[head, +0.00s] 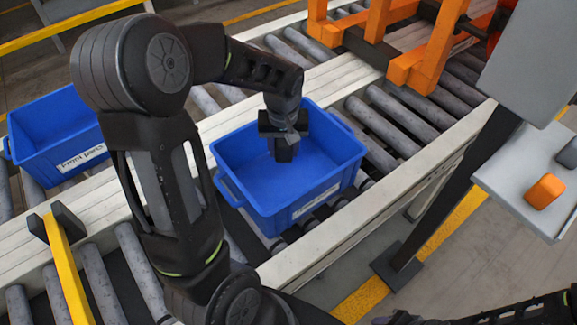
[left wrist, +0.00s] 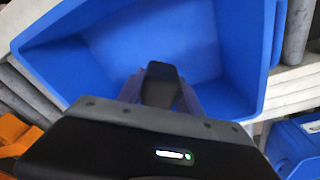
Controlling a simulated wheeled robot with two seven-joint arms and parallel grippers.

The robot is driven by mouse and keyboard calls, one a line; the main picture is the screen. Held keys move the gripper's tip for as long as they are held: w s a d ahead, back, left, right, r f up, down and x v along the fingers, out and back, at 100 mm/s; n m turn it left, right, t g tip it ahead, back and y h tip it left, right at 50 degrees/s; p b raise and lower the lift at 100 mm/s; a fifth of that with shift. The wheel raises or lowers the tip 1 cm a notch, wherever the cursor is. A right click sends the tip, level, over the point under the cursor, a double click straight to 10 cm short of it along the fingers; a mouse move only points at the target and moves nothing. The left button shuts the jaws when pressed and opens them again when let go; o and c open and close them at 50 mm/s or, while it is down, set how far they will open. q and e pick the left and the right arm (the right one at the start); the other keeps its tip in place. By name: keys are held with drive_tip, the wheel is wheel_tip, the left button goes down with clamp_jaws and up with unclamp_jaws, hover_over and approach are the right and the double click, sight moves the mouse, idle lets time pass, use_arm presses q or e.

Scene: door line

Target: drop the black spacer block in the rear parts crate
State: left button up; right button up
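The black spacer block (left wrist: 160,84) is between the fingers of my left gripper (left wrist: 160,95) in the left wrist view, touched on both sides. In the head view, my left gripper (head: 285,133) points down over the blue crate (head: 335,183) in the middle, and the block (head: 284,153) hangs below it. The block appears within or just above the crate's opening, apart from the floor. The crate's label is too small to read fully. The crate's floor (left wrist: 205,58) looks empty where visible. My right gripper is out of view.
A second blue crate (head: 50,125), labelled "Front parts", stands at the left on the roller conveyor (head: 385,125). An orange frame (head: 425,60) stands behind. At the right, a grey shelf (head: 510,185) carries an orange block (head: 545,191) and a dark item (head: 569,152).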

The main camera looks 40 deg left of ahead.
use_arm(q)
drive_tip(key=o, duration=0.5)
drive_tip(key=shift+r, duration=0.15)
drive_tip(key=r, duration=0.7)
drive_tip(key=shift+s+d+r, duration=0.25)
drive_tip(key=shift+s+d, duration=0.05)
drive_tip(key=shift+s, duration=0.05)
idle(0.5)
